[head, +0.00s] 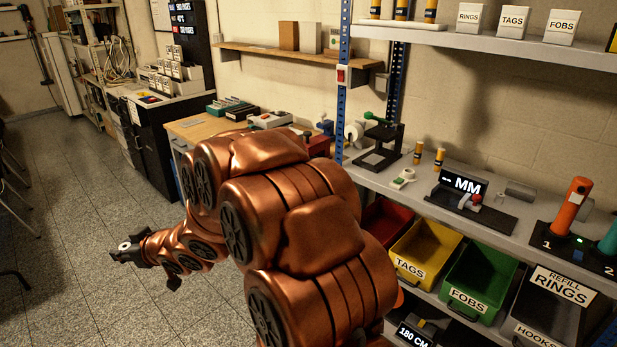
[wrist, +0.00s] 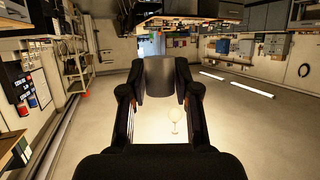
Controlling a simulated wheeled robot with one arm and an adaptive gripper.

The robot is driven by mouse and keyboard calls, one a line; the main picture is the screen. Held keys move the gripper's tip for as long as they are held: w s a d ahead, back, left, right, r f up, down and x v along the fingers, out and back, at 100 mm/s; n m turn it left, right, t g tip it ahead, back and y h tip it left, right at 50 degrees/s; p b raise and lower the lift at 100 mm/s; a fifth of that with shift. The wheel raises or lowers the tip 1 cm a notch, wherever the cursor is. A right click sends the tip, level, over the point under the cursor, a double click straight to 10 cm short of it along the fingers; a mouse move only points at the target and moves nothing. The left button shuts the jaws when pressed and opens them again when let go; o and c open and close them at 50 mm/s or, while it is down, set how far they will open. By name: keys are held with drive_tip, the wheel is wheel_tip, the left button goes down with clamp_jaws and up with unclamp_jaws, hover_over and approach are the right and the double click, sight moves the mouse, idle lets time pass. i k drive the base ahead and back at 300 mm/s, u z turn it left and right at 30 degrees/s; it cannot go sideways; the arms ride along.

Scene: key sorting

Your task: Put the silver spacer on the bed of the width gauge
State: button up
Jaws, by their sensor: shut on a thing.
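My gripper (wrist: 160,92) is shut on a grey cylinder, which looks like the silver spacer (wrist: 160,76), held between its two dark fingers in the wrist view. In the head view my gripper (head: 122,252) is at the far left, out over the floor and well away from the shelf. The spacer is too small there to make out clearly. The width gauge (head: 463,184) stands on the right shelf, with a display reading "-- MM" and a red knob. Its dark bed (head: 490,218) shows nothing resting on it.
A grey cylinder (head: 519,191) lies on the shelf behind the gauge. An orange handle (head: 569,205) stands on a numbered base to the right. A black stand (head: 380,148) is to the left. Red, yellow and green bins (head: 479,281) sit below. The floor at left is open.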

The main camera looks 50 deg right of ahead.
sight(445, 197)
drive_tip(key=i, duration=1.4)
drive_tip(key=z, duration=2.6)
drive_tip(key=i, duration=0.5)
drive_tip(key=u, duration=0.1)
